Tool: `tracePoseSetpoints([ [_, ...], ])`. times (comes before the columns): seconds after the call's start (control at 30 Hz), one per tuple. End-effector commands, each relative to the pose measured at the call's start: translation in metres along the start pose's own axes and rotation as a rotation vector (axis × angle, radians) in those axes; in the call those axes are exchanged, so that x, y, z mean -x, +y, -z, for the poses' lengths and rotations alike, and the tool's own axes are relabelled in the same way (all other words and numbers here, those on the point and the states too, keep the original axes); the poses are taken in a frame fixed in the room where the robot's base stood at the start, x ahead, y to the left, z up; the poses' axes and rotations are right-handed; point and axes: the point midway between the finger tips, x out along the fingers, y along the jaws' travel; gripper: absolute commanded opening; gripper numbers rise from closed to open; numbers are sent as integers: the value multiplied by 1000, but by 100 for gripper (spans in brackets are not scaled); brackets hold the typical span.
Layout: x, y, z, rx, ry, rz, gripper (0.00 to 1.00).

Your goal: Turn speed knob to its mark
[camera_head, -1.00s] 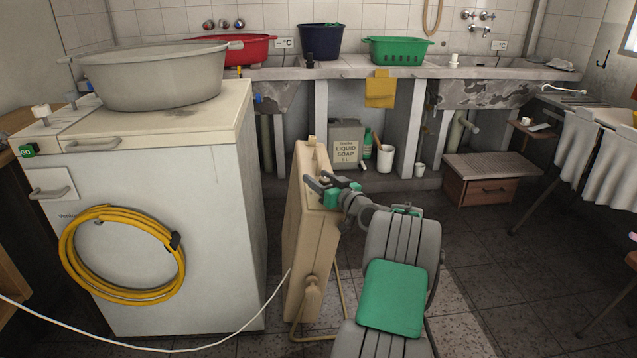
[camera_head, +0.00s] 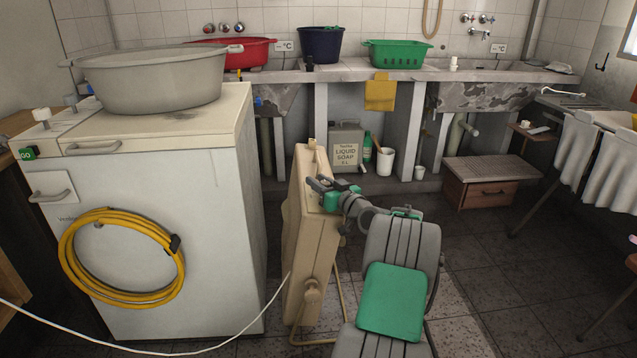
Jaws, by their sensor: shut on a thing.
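A tall, narrow beige case (camera_head: 306,250) stands upright on the floor in the middle of the head view. My gripper (camera_head: 314,188), grey with green parts, reaches in from the lower right to the upper part of this case. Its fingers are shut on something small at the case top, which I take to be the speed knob. The fingers and wrist hide the knob, and neither its pointer nor its mark can be made out. A small beige piece (camera_head: 312,143) stands up at the far end of the case top, beyond the fingers.
A white washing machine (camera_head: 200,215) with a coiled yellow hose (camera_head: 75,265) and a grey tub (camera_head: 150,82) stands close on the left. A white cord crosses the floor to the case. Sinks and a wooden box (camera_head: 480,188) are behind. Floor at right is mostly clear.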

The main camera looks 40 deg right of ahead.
Motion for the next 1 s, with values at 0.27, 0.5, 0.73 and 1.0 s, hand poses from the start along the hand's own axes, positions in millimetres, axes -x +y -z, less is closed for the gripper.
tracePoseSetpoints([
  [0.27, 0, 0, 3, -1, -1, -35, 0],
  [0.5, 0, 2, 6, -12, -7, -157, 0],
  [0.73, 1, 5, 9, -28, -15, -345, 0],
  [1.0, 2, 9, 4, -48, -22, -571, 0],
])
